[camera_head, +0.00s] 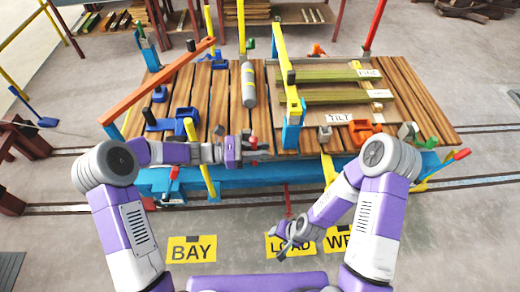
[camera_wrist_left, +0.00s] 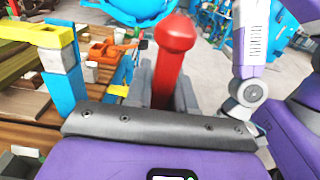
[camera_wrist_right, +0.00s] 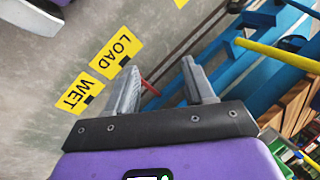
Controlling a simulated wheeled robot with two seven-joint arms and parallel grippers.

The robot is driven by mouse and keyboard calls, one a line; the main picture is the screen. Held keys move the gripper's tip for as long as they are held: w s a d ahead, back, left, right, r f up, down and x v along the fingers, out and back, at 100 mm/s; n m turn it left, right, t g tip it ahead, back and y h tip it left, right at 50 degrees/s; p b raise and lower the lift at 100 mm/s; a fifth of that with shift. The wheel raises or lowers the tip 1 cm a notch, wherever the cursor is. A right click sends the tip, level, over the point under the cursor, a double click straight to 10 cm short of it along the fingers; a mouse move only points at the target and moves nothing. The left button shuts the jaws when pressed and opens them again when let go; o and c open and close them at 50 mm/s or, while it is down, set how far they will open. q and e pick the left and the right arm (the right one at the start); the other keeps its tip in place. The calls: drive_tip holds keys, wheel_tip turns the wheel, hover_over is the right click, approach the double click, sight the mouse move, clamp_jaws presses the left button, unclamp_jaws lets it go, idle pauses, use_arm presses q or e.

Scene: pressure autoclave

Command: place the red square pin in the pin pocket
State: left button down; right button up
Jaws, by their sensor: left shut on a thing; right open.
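My left gripper (camera_head: 245,150) is over the front edge of the slatted table, left of its middle. It is shut on a red pin (camera_wrist_left: 174,62), which stands up between the grey fingers in the left wrist view, its wider head clear of them. The pin shows only small in the head view (camera_head: 253,141), and its lower part is hidden by the gripper. My right gripper (camera_head: 289,242) is open and empty, low in front of the table, above the floor near the LOAD sign. It also shows in the right wrist view (camera_wrist_right: 160,80). I cannot tell which part is the pin pocket.
The slatted table (camera_head: 220,105) carries a grey cylinder (camera_head: 248,85), blue brackets (camera_head: 172,122), a board marked TILT (camera_head: 340,118) and orange clamps (camera_head: 364,131). A yellow bar (camera_head: 283,60) on blue posts rises right of my left gripper. Yellow signs lie on the floor.

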drive_tip(key=shift+s+d+f+n+g, duration=0.3)
drive_tip(key=shift+s+n, duration=0.15)
drive_tip(key=shift+s, duration=0.1)
drive_tip(key=shift+s+d+f+n+g, duration=0.2)
drive_tip(key=shift+s+f+n, duration=0.1)
drive_tip(key=shift+s+n, duration=0.15)
drive_tip(key=shift+s+d+f+n+g, duration=0.2)
drive_tip(key=shift+s+d+f+n, duration=0.15)
drive_tip(key=shift+s, duration=0.25)
drive_tip(key=shift+a+r, duration=0.1)
